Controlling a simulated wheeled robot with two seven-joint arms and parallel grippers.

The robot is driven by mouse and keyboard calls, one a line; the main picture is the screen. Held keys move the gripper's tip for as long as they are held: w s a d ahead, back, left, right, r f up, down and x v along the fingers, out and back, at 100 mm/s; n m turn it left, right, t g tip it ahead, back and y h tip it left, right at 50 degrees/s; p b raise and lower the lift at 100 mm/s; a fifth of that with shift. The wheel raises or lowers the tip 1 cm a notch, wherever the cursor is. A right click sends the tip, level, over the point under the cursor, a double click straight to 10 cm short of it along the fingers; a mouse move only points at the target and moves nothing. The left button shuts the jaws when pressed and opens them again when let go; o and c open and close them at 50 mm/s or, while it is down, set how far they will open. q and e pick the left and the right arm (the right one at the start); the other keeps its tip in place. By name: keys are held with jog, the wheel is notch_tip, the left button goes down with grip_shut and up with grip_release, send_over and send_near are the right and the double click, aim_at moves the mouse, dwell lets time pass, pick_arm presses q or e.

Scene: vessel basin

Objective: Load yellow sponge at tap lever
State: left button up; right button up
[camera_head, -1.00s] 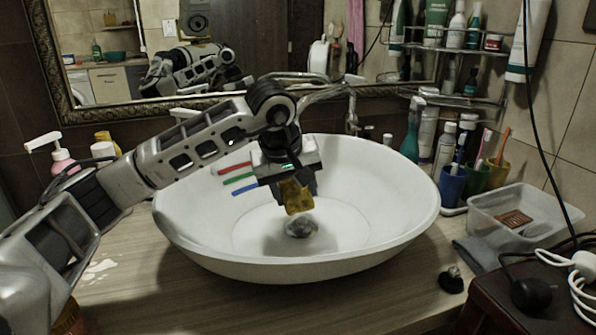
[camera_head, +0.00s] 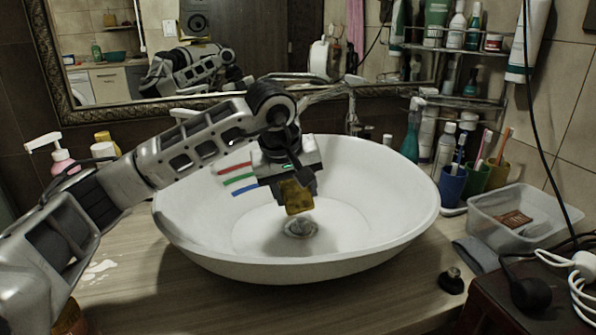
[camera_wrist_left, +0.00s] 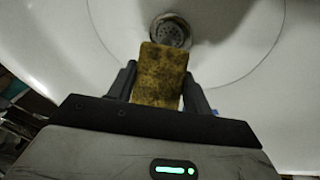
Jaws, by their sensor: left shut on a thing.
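The yellow sponge (camera_head: 296,197) hangs below my left gripper (camera_head: 288,185), over the white basin (camera_head: 390,205). My left gripper is shut on the sponge. In the left wrist view the sponge (camera_wrist_left: 160,76) sits between the two fingers of the left gripper (camera_wrist_left: 158,85), with the basin drain (camera_wrist_left: 170,30) just beyond its end. The tap (camera_head: 350,110) stands behind the basin, below the mirror. Its lever is hard to make out, partly hidden behind my left arm. My right gripper is not in view.
Cups with toothbrushes (camera_head: 453,184) and a clear plastic box (camera_head: 510,215) stand right of the basin. A pink soap bottle (camera_head: 62,162) stands at the left. A small dark stopper (camera_head: 452,281) lies on the wooden counter (camera_head: 340,305), whose front is mostly clear.

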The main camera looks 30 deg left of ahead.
aim_at(298, 200)
pick_arm(q)
jog(key=shift+s+d+r+p, duration=0.3)
jog(key=shift+s+r, duration=0.25)
jog(key=shift+s+d+r+p, duration=0.3)
jog(key=shift+s+r, duration=0.25)
jog(key=shift+s+d+r+p, duration=0.3)
jog(key=shift+s+r, duration=0.15)
jog(key=shift+s, duration=0.1)
jog(key=shift+s+d+r+p, duration=0.15)
jog(key=shift+s+d+r, duration=0.1)
jog(key=shift+s+r, duration=0.25)
jog(key=shift+f, duration=0.1)
